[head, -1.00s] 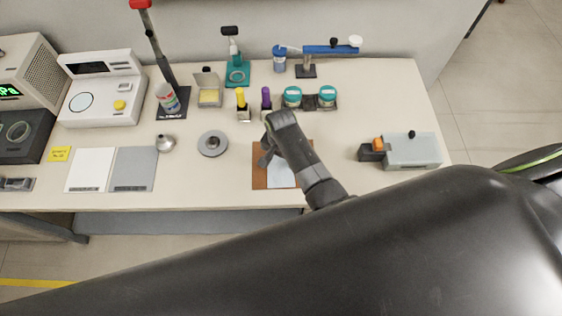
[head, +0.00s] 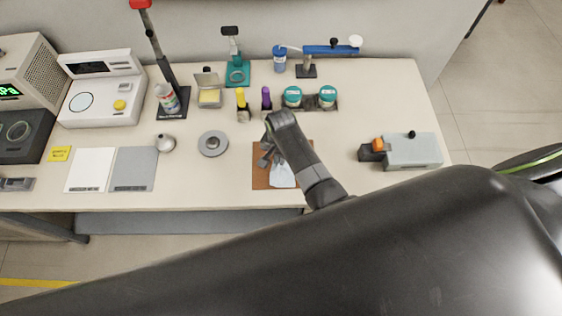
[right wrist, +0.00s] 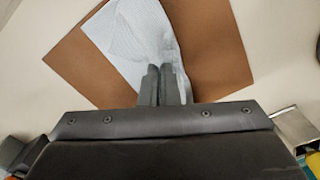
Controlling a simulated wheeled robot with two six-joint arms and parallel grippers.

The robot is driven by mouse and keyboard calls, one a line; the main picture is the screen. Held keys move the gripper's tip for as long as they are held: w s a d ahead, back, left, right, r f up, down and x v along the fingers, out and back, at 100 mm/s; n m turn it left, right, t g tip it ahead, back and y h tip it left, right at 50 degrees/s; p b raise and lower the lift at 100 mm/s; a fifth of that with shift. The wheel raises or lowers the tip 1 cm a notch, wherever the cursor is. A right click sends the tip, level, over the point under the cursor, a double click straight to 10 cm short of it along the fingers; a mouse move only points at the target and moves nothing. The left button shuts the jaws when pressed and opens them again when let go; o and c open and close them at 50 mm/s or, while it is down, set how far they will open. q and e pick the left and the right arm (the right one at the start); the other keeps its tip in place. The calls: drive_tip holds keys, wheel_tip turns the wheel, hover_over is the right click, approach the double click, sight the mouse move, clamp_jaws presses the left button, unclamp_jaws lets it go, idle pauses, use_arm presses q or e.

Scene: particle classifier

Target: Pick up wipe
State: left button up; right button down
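The wipe (head: 283,177) is a thin pale blue-white sheet on a brown mat (head: 259,179) near the table's front edge. My right gripper (head: 268,160) is over the mat, its fingers pointing down at the wipe. In the right wrist view my right gripper (right wrist: 162,72) has its two fingers nearly together, with the wipe (right wrist: 135,38) creased and bunched around the tips. The gripper looks shut on the wipe. Most of the wipe is still low over the mat (right wrist: 222,50). My left gripper is not in view.
A purple-capped bottle (head: 266,99), a yellow-capped bottle (head: 242,100) and two teal-lidded jars (head: 292,95) stand behind the mat. A round grey dish (head: 212,144) is to the left, a grey box device (head: 412,151) to the right. Bare table lies between.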

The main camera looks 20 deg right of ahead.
wheel_tip(320, 180, up, 4)
drive_tip(key=p, duration=0.4)
wheel_tip(320, 180, up, 8)
